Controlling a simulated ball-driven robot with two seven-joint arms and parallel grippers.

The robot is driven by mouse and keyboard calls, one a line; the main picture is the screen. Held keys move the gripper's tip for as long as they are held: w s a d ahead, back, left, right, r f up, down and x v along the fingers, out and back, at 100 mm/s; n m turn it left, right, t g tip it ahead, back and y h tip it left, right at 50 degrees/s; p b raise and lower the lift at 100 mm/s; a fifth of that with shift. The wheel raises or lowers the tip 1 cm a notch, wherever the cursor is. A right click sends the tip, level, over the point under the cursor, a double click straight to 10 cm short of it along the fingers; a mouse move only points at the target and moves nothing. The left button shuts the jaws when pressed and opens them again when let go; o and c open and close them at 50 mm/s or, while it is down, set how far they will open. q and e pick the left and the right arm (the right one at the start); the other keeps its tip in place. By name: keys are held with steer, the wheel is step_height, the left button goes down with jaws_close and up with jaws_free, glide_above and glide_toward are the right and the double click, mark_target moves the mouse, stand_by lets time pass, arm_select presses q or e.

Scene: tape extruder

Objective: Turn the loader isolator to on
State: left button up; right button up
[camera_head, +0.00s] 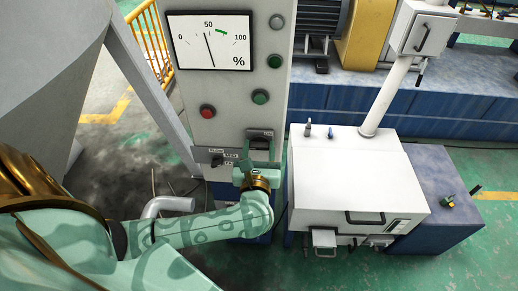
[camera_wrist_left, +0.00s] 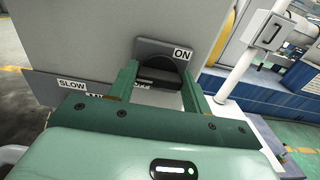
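The loader isolator (camera_head: 260,133) is a dark grey plate with a rotary handle, low on the front of the grey control cabinet. In the left wrist view the isolator plate (camera_wrist_left: 150,46) carries an ON label (camera_wrist_left: 182,54) at upper right and a partly hidden OFF label (camera_wrist_left: 141,85) below. Its dark handle (camera_wrist_left: 160,74) lies across between my fingers. My left gripper (camera_head: 259,155) is at the isolator. Its green fingers (camera_wrist_left: 160,72) are wide apart, one on each side of the handle; I cannot tell whether they touch it. My right gripper is not in view.
The cabinet (camera_head: 222,100) has a percent meter (camera_head: 209,42), a red button (camera_head: 207,111) and green buttons (camera_head: 260,97). A SLOW label (camera_wrist_left: 71,84) is left of my fingers. A white machine box (camera_head: 350,180) stands close on the right. A grey hopper (camera_head: 45,60) stands left.

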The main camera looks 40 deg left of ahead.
arm_select(q)
steer(key=c, duration=0.3)
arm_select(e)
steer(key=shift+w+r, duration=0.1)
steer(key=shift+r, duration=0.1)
arm_select(q)
steer(key=m+p, duration=0.3)
steer(key=shift+d+r+m, duration=0.1)
steer(key=shift+r+m, duration=0.05)
steer(key=shift+m, duration=0.15)
steer(key=m+p, duration=0.3)
steer(key=m, duration=0.2)
steer(key=shift+p, duration=0.4)
steer(key=m+p, duration=0.3)
steer(key=m, duration=0.2)
steer(key=shift+d, duration=0.1)
steer(key=shift+f+m+p, duration=0.2)
steer(key=shift+m+p, duration=0.3)
steer(key=shift+m, duration=0.55)
steer(key=shift+f+m+p, duration=0.2)
steer(key=shift+m+p, duration=0.3)
steer(key=shift+m, duration=0.55)
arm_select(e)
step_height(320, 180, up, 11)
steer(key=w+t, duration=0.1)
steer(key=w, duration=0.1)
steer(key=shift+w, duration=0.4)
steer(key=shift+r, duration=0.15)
